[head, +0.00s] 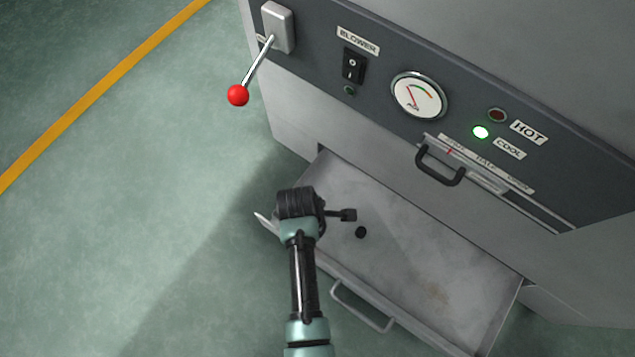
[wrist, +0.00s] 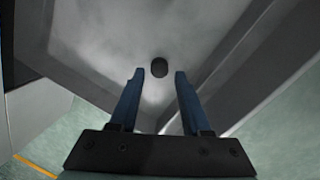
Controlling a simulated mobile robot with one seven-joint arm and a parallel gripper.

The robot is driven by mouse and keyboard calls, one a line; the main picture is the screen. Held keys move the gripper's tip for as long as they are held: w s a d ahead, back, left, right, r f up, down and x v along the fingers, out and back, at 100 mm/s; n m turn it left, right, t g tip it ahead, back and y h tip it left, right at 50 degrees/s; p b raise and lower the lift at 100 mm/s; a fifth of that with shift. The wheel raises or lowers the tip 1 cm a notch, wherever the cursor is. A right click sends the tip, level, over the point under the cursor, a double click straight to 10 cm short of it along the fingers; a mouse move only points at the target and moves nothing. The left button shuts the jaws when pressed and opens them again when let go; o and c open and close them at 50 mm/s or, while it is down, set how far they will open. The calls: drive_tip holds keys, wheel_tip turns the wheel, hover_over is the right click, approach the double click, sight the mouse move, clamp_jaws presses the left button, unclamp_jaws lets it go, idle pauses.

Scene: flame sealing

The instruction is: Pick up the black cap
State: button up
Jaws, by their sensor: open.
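The black cap (head: 361,232) is small and round and lies on the floor of the open grey drawer (head: 430,265), toward its left part. In the wrist view the cap (wrist: 159,67) shows just beyond my fingertips, roughly midway between them. My gripper (wrist: 157,72) is open and empty, with its two blue fingers apart. In the head view my arm reaches over the drawer's left end, and the gripper is mostly hidden behind the wrist. I cannot tell the gripper's exact height above the cap.
The drawer's walls surround the cap, and a front handle (head: 362,306) sticks out. The rest of the drawer is empty.

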drive_tip(key=f, duration=0.1)
drive_tip(key=f+b, duration=0.1)
drive_tip(key=shift+w+d+f+b, duration=0.15)
drive_tip(key=shift+w+f+b, duration=0.05)
drive_tip(key=shift+f+b, duration=0.15)
drive_tip(key=shift+r, duration=0.1)
clamp_jaws()
